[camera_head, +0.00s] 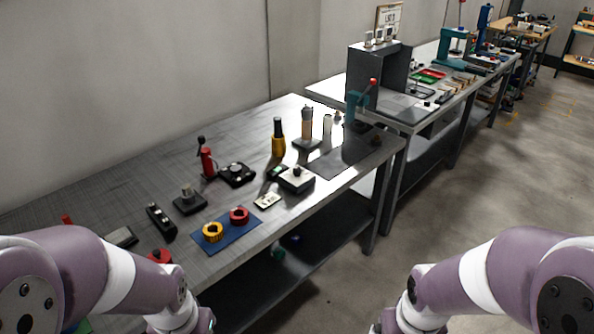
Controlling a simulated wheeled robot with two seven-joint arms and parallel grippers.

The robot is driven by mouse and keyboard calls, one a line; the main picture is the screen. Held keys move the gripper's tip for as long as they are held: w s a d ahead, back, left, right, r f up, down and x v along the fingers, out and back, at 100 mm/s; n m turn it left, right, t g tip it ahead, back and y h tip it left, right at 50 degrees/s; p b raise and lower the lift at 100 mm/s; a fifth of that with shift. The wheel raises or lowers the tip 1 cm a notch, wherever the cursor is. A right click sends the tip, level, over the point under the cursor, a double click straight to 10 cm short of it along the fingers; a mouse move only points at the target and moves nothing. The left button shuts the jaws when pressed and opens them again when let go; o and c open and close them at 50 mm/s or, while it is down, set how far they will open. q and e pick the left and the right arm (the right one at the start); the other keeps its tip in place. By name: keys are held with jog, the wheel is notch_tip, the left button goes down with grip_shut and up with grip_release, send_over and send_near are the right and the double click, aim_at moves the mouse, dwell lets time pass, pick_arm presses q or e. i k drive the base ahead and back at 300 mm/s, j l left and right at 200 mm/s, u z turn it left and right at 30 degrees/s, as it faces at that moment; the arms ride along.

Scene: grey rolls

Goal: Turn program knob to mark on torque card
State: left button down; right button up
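A small pale card (267,201), which looks like the torque card, lies flat near the front edge of the workbench (110,190); its marking is too small to read. A flat black device (237,174) with a dial lies further back to the left. I cannot tell for certain which one carries the program knob, nor how either is turned. My two arms enter at the bottom left and bottom right corners.
A blue mat (226,232) holds a yellow ring (213,232) and a red ring (239,216). A red lever tool (207,162), a yellow-black bottle-shaped tool (278,140) and a teal press (357,104) stand further back. The bench's back left is clear.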

aim_at(297, 170)
jog(key=i+j+z, duration=0.1)
jog(key=i+z, duration=0.4)
jog(key=i, duration=1.3)
